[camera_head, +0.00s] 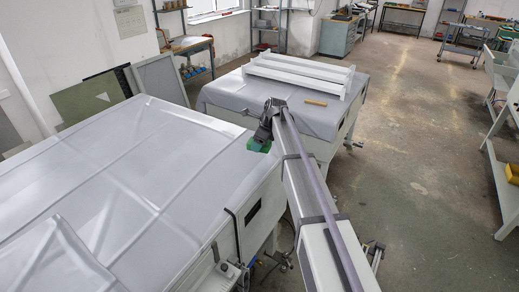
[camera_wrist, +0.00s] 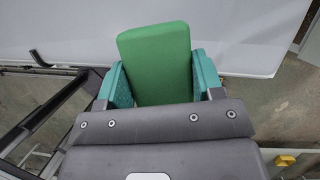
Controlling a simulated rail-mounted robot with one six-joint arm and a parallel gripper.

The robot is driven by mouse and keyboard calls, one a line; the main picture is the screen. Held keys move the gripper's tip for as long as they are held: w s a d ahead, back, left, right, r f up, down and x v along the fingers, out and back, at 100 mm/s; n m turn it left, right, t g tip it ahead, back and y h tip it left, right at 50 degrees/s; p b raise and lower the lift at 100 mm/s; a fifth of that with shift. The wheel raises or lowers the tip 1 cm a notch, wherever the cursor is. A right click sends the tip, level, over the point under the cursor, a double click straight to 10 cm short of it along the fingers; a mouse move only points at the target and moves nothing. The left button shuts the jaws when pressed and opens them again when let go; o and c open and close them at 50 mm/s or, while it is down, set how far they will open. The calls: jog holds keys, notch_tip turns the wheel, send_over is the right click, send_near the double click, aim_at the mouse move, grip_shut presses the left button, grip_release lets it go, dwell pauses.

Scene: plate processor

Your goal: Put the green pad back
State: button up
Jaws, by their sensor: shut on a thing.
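The green pad (camera_wrist: 155,62) is a bright green block in the wrist view. It sits between the two teal fingers of my gripper (camera_wrist: 163,82), which is shut on it. Its far end sticks out past the fingertips. In the camera_head view the pad (camera_head: 258,146) shows as a small green patch at the end of my arm, largely hidden by the wrist. It is near the right end of the left sheet-covered table (camera_head: 130,180) and the gap before the far covered table (camera_head: 225,96). I cannot tell whether the pad touches a surface.
A small tan block (camera_head: 316,102) and white rails (camera_head: 298,72) lie on the far table. A dark bracket (camera_head: 233,228) stands at the left table's front edge. Open floor (camera_head: 420,160) lies to the right, with shelving (camera_head: 505,190) at the far right.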

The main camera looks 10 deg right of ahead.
aim_at(255, 159)
jog(key=w+m, duration=0.3)
jog(key=w, duration=0.1)
jog(key=shift+t, duration=0.4)
notch_tip(255, 159, down, 10)
jog(key=b, duration=1)
jog(key=shift+r, duration=0.45)
jog(key=shift+d+f, duration=0.1)
jog(key=shift+f, duration=0.05)
jog(key=o, duration=0.4)
jog(key=shift+f, duration=0.1)
jog(key=o, duration=0.4)
jog(key=shift+o, duration=0.2)
